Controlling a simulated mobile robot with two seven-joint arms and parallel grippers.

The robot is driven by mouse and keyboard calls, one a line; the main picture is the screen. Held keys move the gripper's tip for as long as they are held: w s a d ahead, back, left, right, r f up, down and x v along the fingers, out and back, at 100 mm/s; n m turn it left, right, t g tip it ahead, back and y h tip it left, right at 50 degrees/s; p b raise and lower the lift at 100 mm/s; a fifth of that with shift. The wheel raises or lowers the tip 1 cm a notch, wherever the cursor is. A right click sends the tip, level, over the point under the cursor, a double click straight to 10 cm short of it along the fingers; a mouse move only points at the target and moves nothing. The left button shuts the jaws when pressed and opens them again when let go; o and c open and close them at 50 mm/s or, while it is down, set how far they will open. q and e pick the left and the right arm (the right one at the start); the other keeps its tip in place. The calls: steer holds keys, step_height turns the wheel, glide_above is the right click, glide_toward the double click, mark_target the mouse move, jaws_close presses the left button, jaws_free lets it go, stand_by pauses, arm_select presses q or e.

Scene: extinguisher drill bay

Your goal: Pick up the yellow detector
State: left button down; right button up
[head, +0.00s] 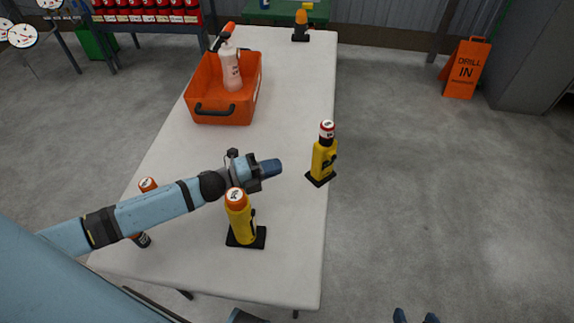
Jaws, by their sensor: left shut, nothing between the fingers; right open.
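Two yellow devices stand upright on black bases on the white table. The nearer yellow device (242,222) has an orange cap; the other yellow device (322,158), by the table's right edge, has a red-and-white top. I cannot tell which is the detector. My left gripper (271,168) is shut and empty, above the table, between the two in the picture and touching neither. Its arm partly hides an orange-capped item (148,185) at the left edge. My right gripper (416,317) is open at the bottom edge, right of the table; only its fingertips show.
An orange crate (222,118) holding a pale bottle (231,70) stands farther back on the white table (290,110). An orange device (300,27) stands at the far end. An orange drill sign (464,68) stands on the floor. The table's middle is clear.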

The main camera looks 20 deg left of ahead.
mark_target(316, 154)
arm_select(q)
steer(key=x, duration=0.9)
steer(key=shift+a, duration=0.1)
steer(key=shift+w, duration=0.9)
steer(key=shift+a, duration=0.1)
